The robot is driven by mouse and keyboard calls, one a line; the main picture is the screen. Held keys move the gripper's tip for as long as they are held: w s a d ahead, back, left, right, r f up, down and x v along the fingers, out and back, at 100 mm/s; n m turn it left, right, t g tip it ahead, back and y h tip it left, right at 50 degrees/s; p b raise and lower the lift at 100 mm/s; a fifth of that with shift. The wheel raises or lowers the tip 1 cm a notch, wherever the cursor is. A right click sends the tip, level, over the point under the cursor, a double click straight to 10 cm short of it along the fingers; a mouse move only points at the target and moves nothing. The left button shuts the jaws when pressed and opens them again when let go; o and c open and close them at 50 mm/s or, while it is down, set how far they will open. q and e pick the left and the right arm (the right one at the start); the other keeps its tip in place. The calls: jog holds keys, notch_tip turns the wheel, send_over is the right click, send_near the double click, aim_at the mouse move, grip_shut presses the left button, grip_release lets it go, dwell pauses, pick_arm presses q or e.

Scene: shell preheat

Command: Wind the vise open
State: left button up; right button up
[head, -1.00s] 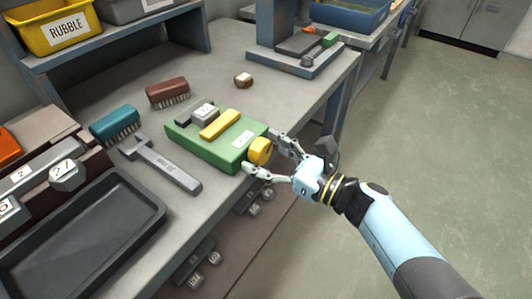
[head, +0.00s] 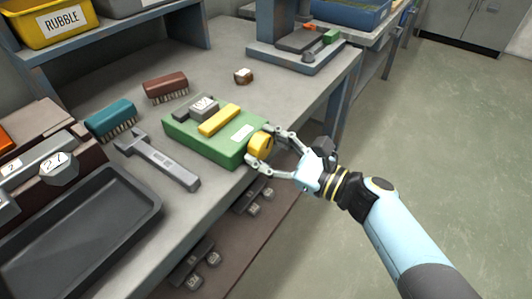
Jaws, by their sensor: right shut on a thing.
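The vise is a green block (head: 185,143) on the grey bench, with a yellow bar (head: 219,120) on top and a small white label. A round yellow knob (head: 260,144) sticks out of its end at the bench's front edge. A grey lettered block (head: 204,106) sits at its back part. My right gripper (head: 262,150) reaches in from the right, with its fingers closed on either side of the yellow knob. The far finger partly hides behind the knob. My left gripper is not in view.
A grey wrench-like tool (head: 160,161), a teal brush (head: 112,119) and a brown brush (head: 165,87) lie beside the vise. A small brown-and-white lump (head: 243,76) lies behind it. A dark tray (head: 75,235) fills the near left. The floor at right is clear.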

jog(key=n+b, duration=0.2)
jog(key=n, duration=0.1)
jog(key=shift+f, duration=0.15)
jog(key=shift+n+b, duration=0.55)
jog(key=shift+n, duration=0.05)
jog(key=o, duration=1.2)
jog(key=shift+c, duration=0.2)
jog(key=shift+d, duration=0.1)
jog(key=shift+s+d, duration=0.25)
jog(key=v, duration=0.7)
jog(key=shift+r, duration=0.2)
